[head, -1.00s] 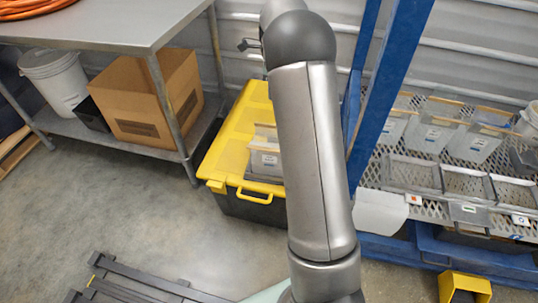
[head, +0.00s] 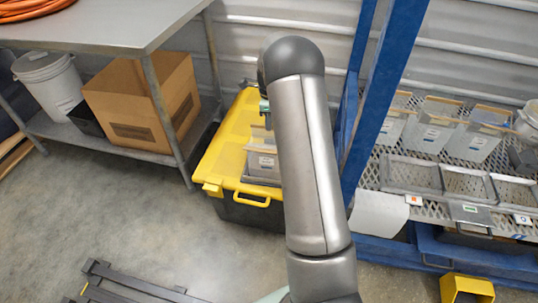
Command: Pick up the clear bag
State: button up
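A clear bag (head: 262,163) with a white label and a tan strip along its top sits in a grey tray on the yellow lid (head: 222,150) of a black tote. My arm hides its right side. Similar clear bags stand on the mesh rack at the right, one in the middle (head: 432,128) and one beside it (head: 478,140). My forearm crosses the middle of the view. A small dark and teal part at its far end shows just above the bag on the tote. The fingertips are hidden, so I cannot tell whether my gripper is open or touches the bag.
A blue upright post (head: 382,85) stands close to the right of my arm. Empty grey trays (head: 411,175) lie along the front of the rack. A metal table (head: 110,28) with a cardboard box (head: 140,100) below is at the left.

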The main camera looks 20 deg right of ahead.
aim_at(269, 138)
notch_tip(269, 138, down, 4)
jog(key=shift+w+f+b, duration=0.1)
jog(key=shift+f+b, duration=0.15)
jog(key=shift+b, duration=0.05)
jog(key=shift+a, duration=0.1)
grip_shut()
jog(key=shift+r, duration=0.1)
jog(key=shift+r, duration=0.1)
